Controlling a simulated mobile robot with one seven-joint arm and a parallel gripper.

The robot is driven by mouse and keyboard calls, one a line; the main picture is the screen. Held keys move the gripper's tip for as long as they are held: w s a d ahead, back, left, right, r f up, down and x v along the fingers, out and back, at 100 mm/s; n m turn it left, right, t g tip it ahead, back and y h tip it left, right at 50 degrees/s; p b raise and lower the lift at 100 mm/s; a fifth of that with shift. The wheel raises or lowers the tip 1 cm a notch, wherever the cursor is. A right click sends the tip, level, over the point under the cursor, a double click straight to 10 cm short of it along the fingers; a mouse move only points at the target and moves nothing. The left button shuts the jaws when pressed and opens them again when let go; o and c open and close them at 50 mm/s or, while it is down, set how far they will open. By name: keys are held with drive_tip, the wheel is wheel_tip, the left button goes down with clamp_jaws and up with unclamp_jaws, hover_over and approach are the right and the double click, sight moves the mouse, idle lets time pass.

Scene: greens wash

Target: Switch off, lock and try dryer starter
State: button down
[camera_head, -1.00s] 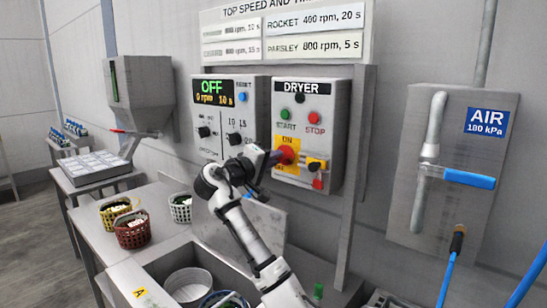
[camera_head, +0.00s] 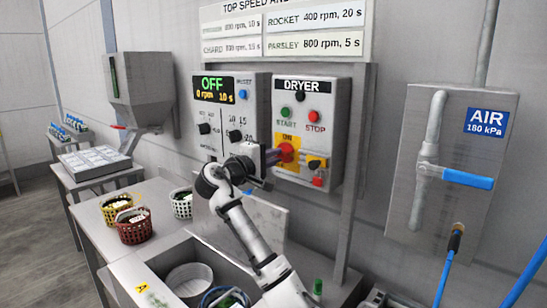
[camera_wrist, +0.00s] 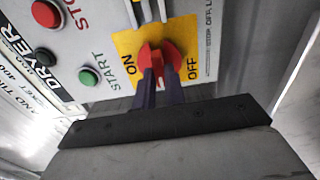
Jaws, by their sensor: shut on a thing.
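The grey dryer starter box (camera_head: 338,105) hangs on the wall, with a green START button (camera_head: 285,112), a red STOP button (camera_head: 313,116) and a red rotary switch (camera_head: 288,151) on a yellow plate. The wrist view shows the switch handle (camera_wrist: 172,52) between the plate's ON and OFF words; its exact angle is hard to tell. My gripper (camera_wrist: 160,78) is shut on this handle, its dark fingers covering part of it. It also reaches the switch from the left in the head view (camera_head: 274,156). A small yellow-and-black part (camera_head: 316,161) and a red item (camera_head: 318,181) sit right of the switch.
A control box (camera_head: 222,155) on the left reads OFF, 0 rpm, 10 s. Baskets (camera_head: 134,228) stand on the bench. A sink (camera_head: 150,266) lies below my arm. An air panel (camera_head: 460,115) with a blue-handled valve (camera_head: 468,179) is at the right.

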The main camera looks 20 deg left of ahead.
drive_tip(key=c, duration=1.5)
unclamp_jaws()
drive_tip(key=shift+s, duration=0.1)
drive_tip(key=shift+b+v, duration=2.6)
drive_tip(key=shift+v, duration=4.25)
